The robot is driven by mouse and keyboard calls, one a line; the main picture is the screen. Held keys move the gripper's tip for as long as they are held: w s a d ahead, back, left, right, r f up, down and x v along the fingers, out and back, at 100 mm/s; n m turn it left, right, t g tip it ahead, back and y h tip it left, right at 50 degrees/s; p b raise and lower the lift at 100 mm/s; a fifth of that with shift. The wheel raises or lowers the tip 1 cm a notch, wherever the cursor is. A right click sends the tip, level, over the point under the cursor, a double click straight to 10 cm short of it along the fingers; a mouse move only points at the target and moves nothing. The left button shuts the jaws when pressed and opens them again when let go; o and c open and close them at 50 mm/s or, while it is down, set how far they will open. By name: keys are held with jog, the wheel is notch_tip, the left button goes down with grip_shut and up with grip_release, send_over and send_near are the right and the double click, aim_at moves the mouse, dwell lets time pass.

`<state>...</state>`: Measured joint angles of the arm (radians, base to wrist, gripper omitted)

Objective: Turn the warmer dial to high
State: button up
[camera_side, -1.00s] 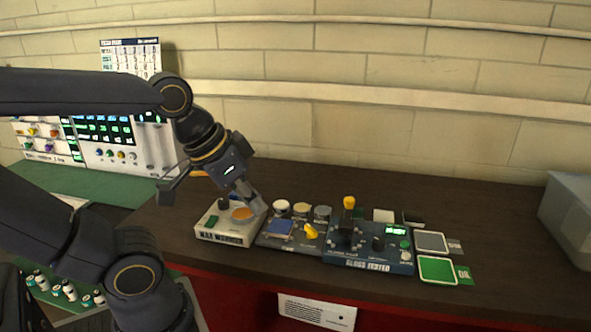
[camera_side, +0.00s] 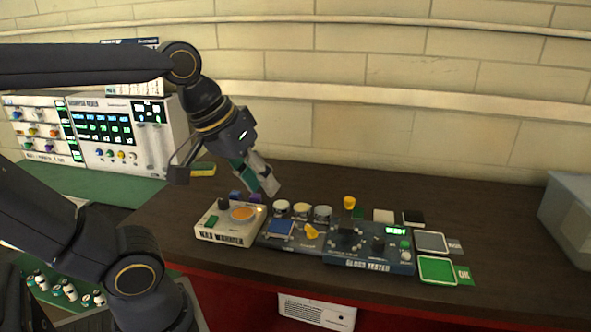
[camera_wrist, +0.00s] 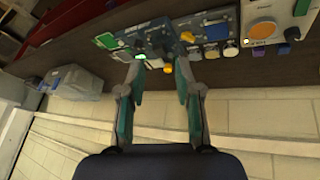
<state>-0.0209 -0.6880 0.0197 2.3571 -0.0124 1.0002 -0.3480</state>
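The white wax warmer (camera_side: 232,234) sits at the left of the device row, with an orange disc (camera_side: 243,213) and a dark dial (camera_side: 223,204) on top. The dial's pointer setting is too small to read. In the wrist view the warmer (camera_wrist: 275,12) is at the top right, with its orange disc (camera_wrist: 262,29) showing. My gripper (camera_side: 268,183) is above and behind the warmer's right side, apart from it. In the wrist view my gripper (camera_wrist: 160,72) has its fingers apart with nothing held between them.
Jars (camera_side: 301,210) and a blue gloss tester (camera_side: 368,258) stand right of the warmer. A yellow piece (camera_side: 349,203) is behind the tester. A grey bin (camera_side: 570,215) is at the far right. Purple blocks (camera_side: 255,197) are behind the warmer. The counter's back strip is mostly clear.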

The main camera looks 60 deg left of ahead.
jog(key=o, duration=0.3)
jog(key=w+a+r+n, duration=0.1)
jog(key=a+n, duration=0.1)
jog(key=w+a+r+n, duration=0.1)
jog(key=w+n, duration=0.1)
jog(key=w+a+n+g, duration=0.1)
jog(key=a, duration=0.1)
jog(key=shift+w+a+r+n, duration=0.25)
jog(key=shift+a+r+n, duration=0.1)
jog(key=shift+r+n, duration=0.05)
jog(key=shift+o, duration=0.5)
jog(key=w+a+n+g, duration=0.1)
jog(key=w+a+n, duration=0.2)
jog(key=a, duration=0.6)
jog(key=n, duration=0.2)
jog(key=shift+a+f+n+g+y, duration=0.15)
jog(key=shift+a+n+g+y, duration=0.2)
jog(key=shift+n+g+y, duration=0.05)
jog(key=n+g, duration=0.3)
jog(key=n, duration=0.4)
send_over(223, 200)
notch_tip(223, 200, down, 9)
jog(key=shift+m+h, duration=0.3)
jog(key=shift+h, duration=0.1)
notch_tip(223, 200, down, 16)
jog(key=shift+d+f, duration=0.1)
jog(key=shift+c, duration=0.4)
grip_shut()
